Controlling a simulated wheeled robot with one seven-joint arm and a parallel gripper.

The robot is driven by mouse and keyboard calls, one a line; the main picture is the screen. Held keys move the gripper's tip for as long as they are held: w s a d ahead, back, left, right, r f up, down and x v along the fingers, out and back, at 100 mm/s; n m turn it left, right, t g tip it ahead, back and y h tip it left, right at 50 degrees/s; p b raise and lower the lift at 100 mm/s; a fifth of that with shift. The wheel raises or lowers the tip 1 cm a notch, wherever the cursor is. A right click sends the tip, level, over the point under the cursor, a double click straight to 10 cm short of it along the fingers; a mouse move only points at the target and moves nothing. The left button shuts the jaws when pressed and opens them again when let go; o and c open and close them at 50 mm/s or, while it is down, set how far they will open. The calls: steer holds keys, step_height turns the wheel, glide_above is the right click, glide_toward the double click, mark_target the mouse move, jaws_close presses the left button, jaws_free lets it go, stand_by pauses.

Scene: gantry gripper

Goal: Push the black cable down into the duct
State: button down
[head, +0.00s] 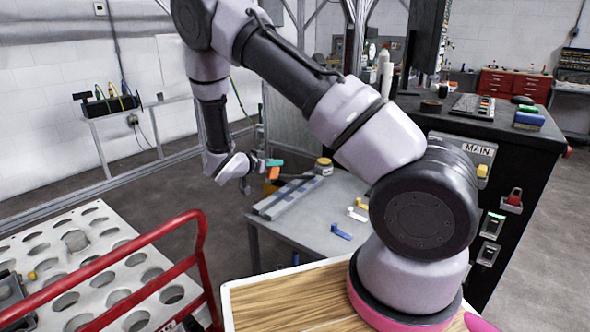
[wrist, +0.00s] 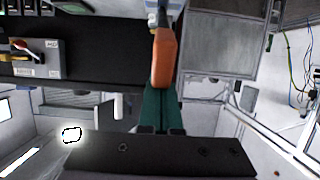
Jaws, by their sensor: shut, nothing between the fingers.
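A long grey duct (head: 290,198) with bluish patches lies along the left part of the grey table. A thin dark strip (head: 296,177), which may be the black cable, shows just behind it; I cannot tell whether it lies in the duct. My gripper (head: 274,164) is beyond the duct's middle in the head view, apparently above the table, with green and orange parts at its end. Neither the duct nor the cable can be made out in the wrist view.
A jar with a yellow band (head: 324,166) stands at the table's back. Blue (head: 341,231) and yellow (head: 357,214) small pieces lie on the right. A red-railed cart (head: 203,255) stands at the left front. A black cabinet (head: 520,160) is at the right.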

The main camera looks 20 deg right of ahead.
steer(key=shift+s+a+f, duration=0.4)
steer(key=shift+a+f, duration=0.1)
steer(key=shift+f, duration=1.35)
steer(key=shift+s+a+f, duration=0.35)
steer(key=shift+a+f, duration=0.15)
steer(key=shift+f, duration=1.4)
steer(key=shift+s+a+f, duration=0.4)
steer(key=shift+a+f, duration=0.1)
steer(key=shift+f, duration=1.35)
steer(key=shift+s+a+r, duration=0.25)
steer(key=shift+a+r, duration=0.1)
steer(key=shift+r, duration=0.15)
steer(key=shift+s+a+r, duration=0.25)
steer(key=shift+a+r, duration=0.05)
steer(key=shift+r, duration=0.2)
steer(key=v, duration=0.6)
steer(key=shift+s+a, duration=0.2)
steer(key=shift+a, duration=0.15)
